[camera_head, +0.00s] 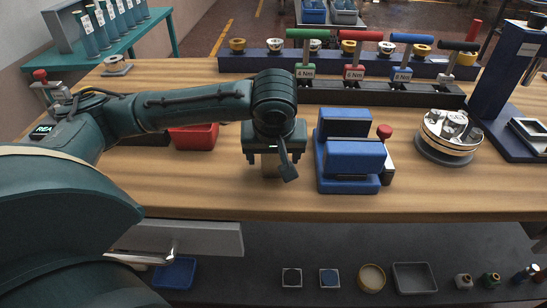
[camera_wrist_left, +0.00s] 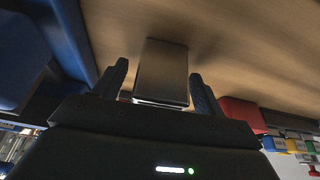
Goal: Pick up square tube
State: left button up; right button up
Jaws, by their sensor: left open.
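The square tube (camera_wrist_left: 161,72) is a plain brownish-grey piece with flat sides, standing on the wooden bench top in the left wrist view. My left gripper (camera_wrist_left: 160,85) is open, with one dark finger on each side of the tube and a visible gap to each. In the head view my left gripper (camera_head: 272,160) points down over the bench, and a small tan part of the tube (camera_head: 269,166) shows beneath it. The rest of the tube is hidden behind the gripper there. My right gripper is not in view.
A blue fixture (camera_head: 350,160) stands close right of my left gripper. A red bin (camera_head: 194,136) is to its left. A rack of torque drivers (camera_head: 380,92) runs behind. Bare wood (camera_head: 225,185) lies in front.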

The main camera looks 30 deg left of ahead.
pick_arm(q)
jog(key=shift+c, duration=0.2)
jog(key=shift+r, duration=0.1)
jog(key=c, duration=1.3)
jog(key=shift+o, duration=0.2)
